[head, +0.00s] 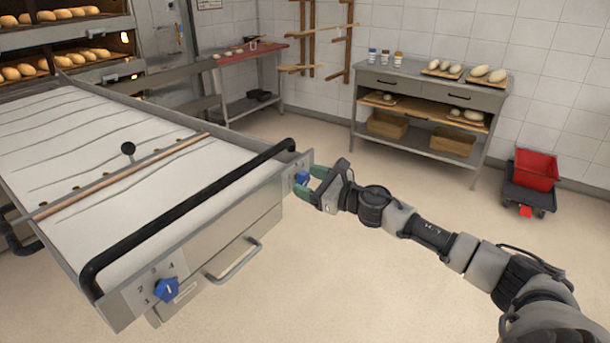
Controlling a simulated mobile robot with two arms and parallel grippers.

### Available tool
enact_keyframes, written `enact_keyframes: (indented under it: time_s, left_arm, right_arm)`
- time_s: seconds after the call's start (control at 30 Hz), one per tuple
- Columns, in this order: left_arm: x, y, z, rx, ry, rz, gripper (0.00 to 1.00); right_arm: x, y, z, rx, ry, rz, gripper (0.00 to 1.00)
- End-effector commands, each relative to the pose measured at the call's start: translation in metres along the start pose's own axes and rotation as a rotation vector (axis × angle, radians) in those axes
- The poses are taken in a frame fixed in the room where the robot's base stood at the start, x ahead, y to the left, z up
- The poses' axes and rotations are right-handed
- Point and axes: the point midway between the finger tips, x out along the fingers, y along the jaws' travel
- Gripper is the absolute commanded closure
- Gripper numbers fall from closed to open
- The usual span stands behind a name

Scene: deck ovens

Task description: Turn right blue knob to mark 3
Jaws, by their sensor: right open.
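The right blue knob (302,177) sits on the front panel at the far right end of the oven loader. It is partly hidden by my right gripper (314,184). The gripper's green-tipped fingers are open, one on each side of the knob; I cannot tell if they touch it. Which mark the right knob points to is too small and hidden to read. A second blue knob (166,289) sits on the near left end of the same panel, with marks around it. My left gripper is not in view.
A black bar (190,205) runs along the loader's front between the knobs. A metal drawer handle (233,262) sticks out below it. A grey table (432,84) with dough stands at the back, and a red bin (535,170) at right. The floor between is clear.

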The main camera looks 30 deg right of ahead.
Motion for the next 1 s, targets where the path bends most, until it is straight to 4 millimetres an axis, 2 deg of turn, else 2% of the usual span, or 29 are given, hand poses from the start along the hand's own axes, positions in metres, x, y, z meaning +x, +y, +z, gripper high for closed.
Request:
enact_keyframes:
  time_s: [0.2, 0.5, 0.83, 1.0]
  left_arm:
    - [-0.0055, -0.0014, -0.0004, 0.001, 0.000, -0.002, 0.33]
    - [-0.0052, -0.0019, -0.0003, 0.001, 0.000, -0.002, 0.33]
    - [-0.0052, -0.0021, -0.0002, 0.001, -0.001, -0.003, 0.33]
    - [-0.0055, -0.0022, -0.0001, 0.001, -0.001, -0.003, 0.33]
  right_arm:
    - [0.0137, 0.0003, 0.0011, 0.000, -0.001, 0.001, 0.36]
    - [0.0149, 0.0007, 0.0002, -0.001, 0.000, 0.002, 0.36]
    - [0.0146, 0.0007, 0.0002, 0.000, 0.000, 0.002, 0.85]
    - [0.0146, 0.0007, 0.0003, 0.008, 0.000, 0.002, 0.85]
